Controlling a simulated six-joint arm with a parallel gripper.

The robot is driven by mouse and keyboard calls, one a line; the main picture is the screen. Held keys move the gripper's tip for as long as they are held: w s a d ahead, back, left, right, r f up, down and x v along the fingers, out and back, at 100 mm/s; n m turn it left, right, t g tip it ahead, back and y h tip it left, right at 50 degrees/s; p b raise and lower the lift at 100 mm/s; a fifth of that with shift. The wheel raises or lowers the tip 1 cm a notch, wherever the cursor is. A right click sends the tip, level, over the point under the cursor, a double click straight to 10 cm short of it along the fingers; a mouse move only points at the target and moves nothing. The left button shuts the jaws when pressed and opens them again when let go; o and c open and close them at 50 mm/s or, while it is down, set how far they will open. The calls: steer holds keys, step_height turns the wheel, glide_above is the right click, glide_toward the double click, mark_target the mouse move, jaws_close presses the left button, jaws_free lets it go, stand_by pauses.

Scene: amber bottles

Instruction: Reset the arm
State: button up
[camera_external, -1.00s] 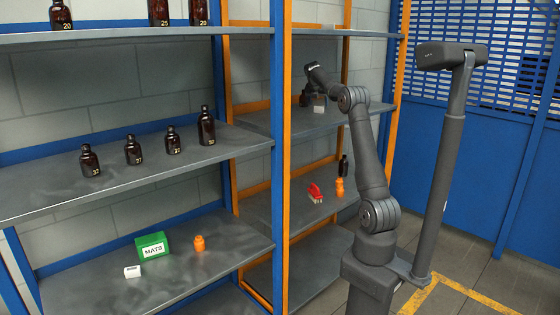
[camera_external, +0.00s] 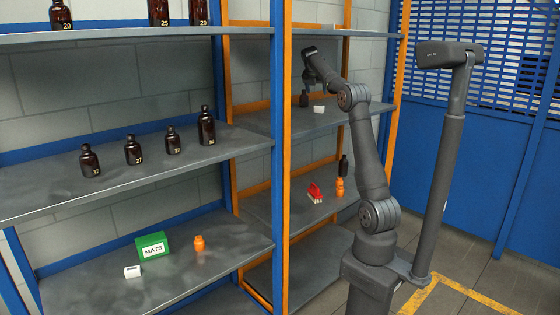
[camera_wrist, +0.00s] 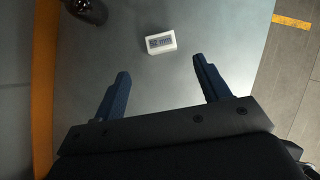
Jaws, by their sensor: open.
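My gripper (camera_wrist: 160,80) is open and empty in the wrist view, its two dark blue fingers spread apart. A small white box with a dark display (camera_wrist: 161,42) lies on the grey shelf just beyond the fingertips, apart from them. In the external view the white box (camera_external: 319,109) sits on the middle shelf of the right rack. My arm (camera_external: 363,150) reaches over that shelf with its wrist raised. The fingers are too small and dark to make out in the external view.
A dark bottle (camera_wrist: 86,10) stands at the upper left of the wrist view. An orange post (camera_wrist: 43,80) borders the shelf (camera_wrist: 215,30) on the left. Several amber bottles (camera_external: 171,142) stand on the left rack. A red object (camera_external: 314,192) and an orange bottle (camera_external: 340,187) are on the shelf below.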

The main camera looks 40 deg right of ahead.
steer(key=x, duration=1.2)
steer(key=shift+f, duration=0.1)
step_height(320, 180, up, 2)
steer(key=shift+r, duration=0.6)
